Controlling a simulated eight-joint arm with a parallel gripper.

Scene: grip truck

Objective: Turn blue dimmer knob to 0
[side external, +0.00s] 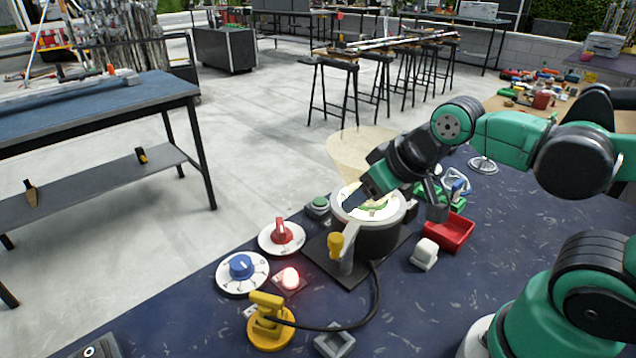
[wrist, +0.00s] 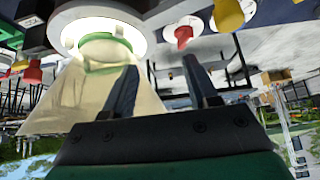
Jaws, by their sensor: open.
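The blue dimmer knob (side external: 241,266) sits on a round white dial (side external: 229,284) with dark markings, at the left front of the blue bench. Its exact setting is too small to read. My gripper (side external: 368,190) is over the round white-topped device, well to the right of and behind the blue knob, apart from it. In the wrist view my gripper's two fingers (wrist: 160,68) stand apart with nothing held between them. I cannot make out the blue knob clearly in the wrist view.
A red knob (side external: 281,231), a lit red button (side external: 291,279) and a yellow handle (side external: 335,246) stand between my gripper and the blue knob. The round device (side external: 376,238) is tall. A yellow lever base (side external: 268,325) with a black cable is in front; a red bin (side external: 450,233) is right.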

